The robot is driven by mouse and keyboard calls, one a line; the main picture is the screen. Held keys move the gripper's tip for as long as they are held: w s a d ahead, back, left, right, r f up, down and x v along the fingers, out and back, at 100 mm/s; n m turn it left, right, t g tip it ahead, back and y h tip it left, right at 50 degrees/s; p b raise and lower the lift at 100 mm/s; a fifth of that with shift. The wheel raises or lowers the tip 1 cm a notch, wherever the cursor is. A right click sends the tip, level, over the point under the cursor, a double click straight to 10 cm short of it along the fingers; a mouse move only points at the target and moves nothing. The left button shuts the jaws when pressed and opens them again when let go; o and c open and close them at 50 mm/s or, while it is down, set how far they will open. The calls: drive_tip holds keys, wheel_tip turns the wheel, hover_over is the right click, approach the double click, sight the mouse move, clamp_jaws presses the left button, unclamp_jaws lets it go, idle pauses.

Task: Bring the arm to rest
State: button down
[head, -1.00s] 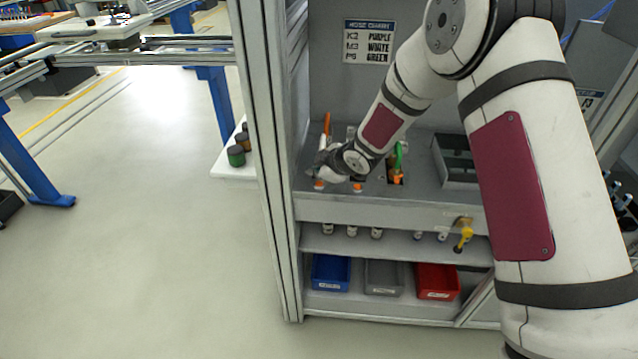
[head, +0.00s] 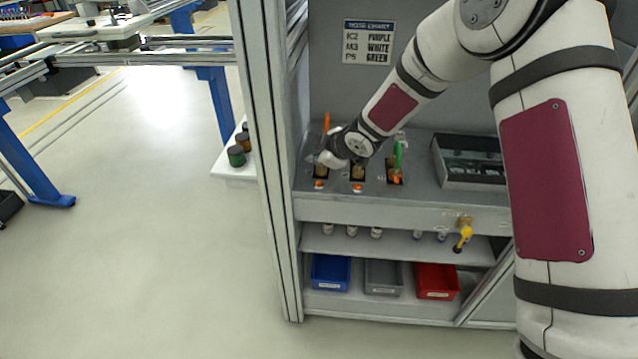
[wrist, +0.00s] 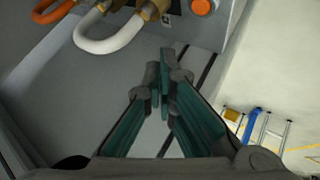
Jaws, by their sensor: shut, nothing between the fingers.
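My arm reaches from the right over the hose station's grey deck (head: 425,205). My gripper (wrist: 163,80) is shut and empty, its green fingers together in the wrist view. It hangs apart from the white hose loop (wrist: 108,40) and the orange hose (wrist: 52,10), which lie beyond its fingertips. In the head view the gripper is small and partly hidden by my wrist, near the left end of the deck. The green hose (head: 398,153) stands upright in the right socket. The orange hose (head: 326,122) stands at the left.
A hose chart (head: 368,42) hangs on the back panel. A grey tray (head: 470,182) sits right on the deck. Blue (head: 331,272), grey (head: 383,277) and red (head: 437,281) bins stand below. An upright frame post (head: 262,160) bounds the left; open floor lies beyond.

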drive_tip(key=s+d+r+m+t+h, duration=0.1)
drive_tip(key=s+d+r+m+h, duration=0.3)
drive_tip(key=d+r, duration=0.55)
drive_tip(key=s+d+r+m+h, duration=0.2)
drive_tip(key=s+d+r+m, duration=0.2)
drive_tip(key=s+d+r, duration=0.45)
drive_tip(key=s+d+r+m+g, duration=0.1)
drive_tip(key=s+d+r+m, duration=0.1)
drive_tip(key=s, duration=0.7)
drive_tip(key=s+d+r+m, duration=0.2)
drive_tip(key=s+m, duration=0.2)
drive_tip(key=s, duration=0.5)
drive_tip(key=s+d+r+m+g, duration=0.1)
drive_tip(key=s+d+r+m, duration=0.2)
drive_tip(key=s, duration=0.7)
drive_tip(key=shift+g, duration=0.3)
